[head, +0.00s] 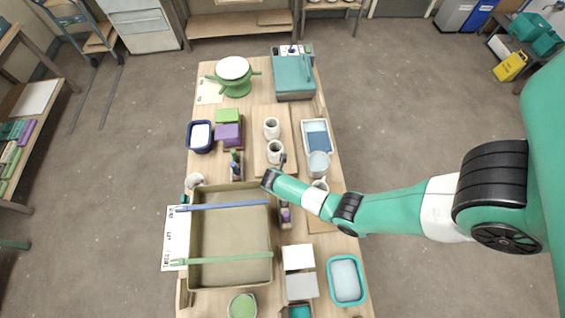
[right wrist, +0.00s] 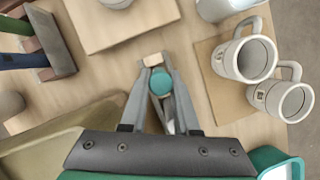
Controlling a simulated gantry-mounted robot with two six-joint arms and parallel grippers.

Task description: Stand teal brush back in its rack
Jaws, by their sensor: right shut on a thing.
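My right gripper (head: 283,160) reaches in from the right over the middle of the table. In the right wrist view its fingers (right wrist: 158,80) are shut on the teal brush (right wrist: 161,82), whose round teal end faces the camera. Most of the brush is hidden below that end. A wooden rack (head: 236,172) with brushes stands left of the gripper in the head view. It also shows at the upper left of the right wrist view (right wrist: 48,42), holding blue and green handles. The held brush is apart from this rack. My left gripper is not in view.
A large tray (head: 230,240) with a blue bar (head: 225,205) and a green bar across it lies in front of the rack. White cups (head: 275,150) stand on a board beyond the gripper. Two mugs (right wrist: 243,60) stand on a board to the right in the wrist view.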

